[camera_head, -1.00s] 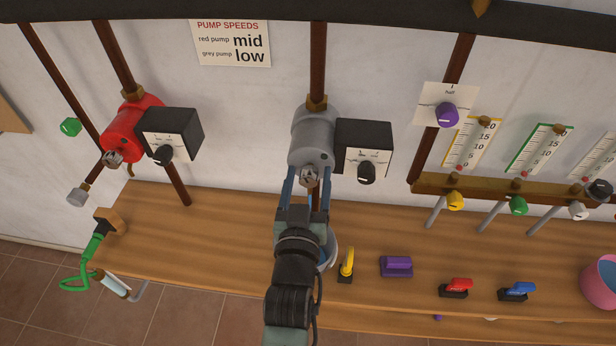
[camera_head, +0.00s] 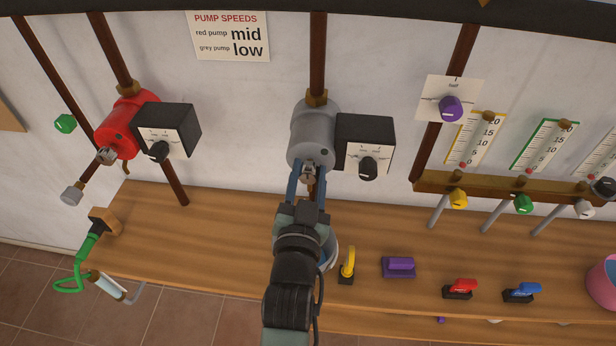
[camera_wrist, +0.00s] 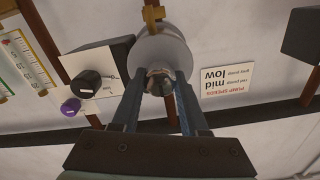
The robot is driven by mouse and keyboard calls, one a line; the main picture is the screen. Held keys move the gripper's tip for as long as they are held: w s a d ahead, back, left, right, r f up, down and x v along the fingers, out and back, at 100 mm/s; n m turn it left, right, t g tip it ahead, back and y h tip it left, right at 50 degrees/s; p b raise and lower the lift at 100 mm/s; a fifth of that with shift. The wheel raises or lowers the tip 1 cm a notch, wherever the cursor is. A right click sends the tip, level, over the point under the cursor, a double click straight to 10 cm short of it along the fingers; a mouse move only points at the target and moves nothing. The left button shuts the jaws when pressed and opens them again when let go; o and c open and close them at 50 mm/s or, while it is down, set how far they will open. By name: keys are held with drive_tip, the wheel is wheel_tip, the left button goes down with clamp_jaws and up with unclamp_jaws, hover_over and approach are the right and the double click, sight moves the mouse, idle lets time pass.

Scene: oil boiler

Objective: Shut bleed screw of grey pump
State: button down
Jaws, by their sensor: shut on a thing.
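The grey pump (camera_head: 313,132) is mounted on a vertical brown pipe at the wall; it also shows in the wrist view (camera_wrist: 165,47). Its bleed screw (camera_head: 309,173) is a small metal knob on the pump's lower front end. The screw also shows between my fingers in the wrist view (camera_wrist: 159,82). My gripper (camera_head: 308,170) reaches up from below, with its blue fingers on both sides of the screw and shut on it. The fingers partly hide the screw, and its turned position is hard to tell.
A black control box (camera_head: 364,145) with a dial sits right of the grey pump. The red pump (camera_head: 124,128) is further left. Yellow (camera_head: 347,264), purple (camera_head: 398,267), red (camera_head: 460,288) and blue (camera_head: 521,291) handled parts lie on the wooden bench (camera_head: 220,240).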

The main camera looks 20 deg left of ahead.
drive_tip(key=shift+c, duration=2.2)
unclamp_jaws()
drive_tip(key=b+v, duration=0.4)
drive_tip(key=v, duration=0.9)
